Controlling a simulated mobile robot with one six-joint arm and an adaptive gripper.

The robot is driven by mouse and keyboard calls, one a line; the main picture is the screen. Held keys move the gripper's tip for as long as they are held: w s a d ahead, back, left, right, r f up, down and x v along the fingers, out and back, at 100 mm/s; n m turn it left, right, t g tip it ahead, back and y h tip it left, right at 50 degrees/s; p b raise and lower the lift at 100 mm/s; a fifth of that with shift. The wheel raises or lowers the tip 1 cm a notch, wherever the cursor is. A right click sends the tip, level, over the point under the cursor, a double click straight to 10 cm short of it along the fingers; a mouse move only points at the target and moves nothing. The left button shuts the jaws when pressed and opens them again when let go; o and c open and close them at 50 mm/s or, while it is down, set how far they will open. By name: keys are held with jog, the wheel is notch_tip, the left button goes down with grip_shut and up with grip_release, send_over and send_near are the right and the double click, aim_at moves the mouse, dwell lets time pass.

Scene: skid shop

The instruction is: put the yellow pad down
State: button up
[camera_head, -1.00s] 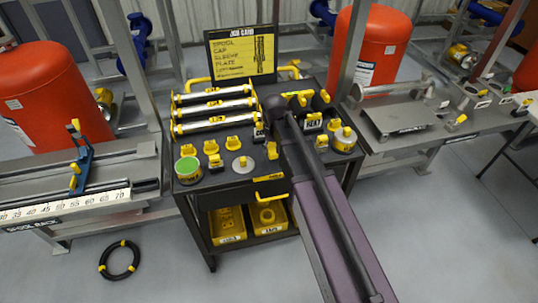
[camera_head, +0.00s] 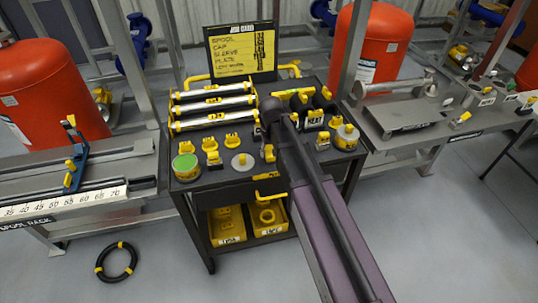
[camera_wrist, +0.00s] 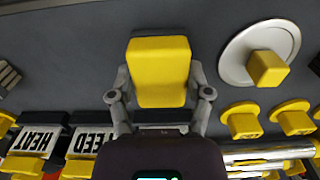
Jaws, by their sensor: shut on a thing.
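The yellow pad (camera_wrist: 160,72) is a rounded yellow block held between the two fingers of my gripper (camera_wrist: 160,95) in the wrist view. The fingers touch it on its left and right sides. In the head view my gripper (camera_head: 268,152) is over the dark top of the tool cart (camera_head: 215,183), near its middle. The arm hides part of the cart top there. I cannot tell whether the pad touches the surface.
A round silver plate with a yellow knob (camera_wrist: 262,55) lies close by. Yellow-handled pieces (camera_head: 211,145), a green-topped tin (camera_head: 186,167) and labelled black blocks (camera_head: 315,119) stand around. Silver bars (camera_head: 212,104) lie behind. Bare dark surface shows left of the pad in the wrist view.

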aim_at(271, 150)
jog(key=shift+f, duration=0.15)
jog(key=o, duration=1.1)
notch_tip(271, 150, up, 12)
jog(key=p, duration=1.2)
dwell(0.7)
jog(key=s+d+m, duration=0.1)
jog(key=s+d, duration=0.5)
jog(key=d, duration=0.3)
jog(key=s+d+m, duration=0.2)
jog(key=s+d, duration=0.5)
jog(key=d, duration=0.2)
jog(key=shift+d, duration=0.35)
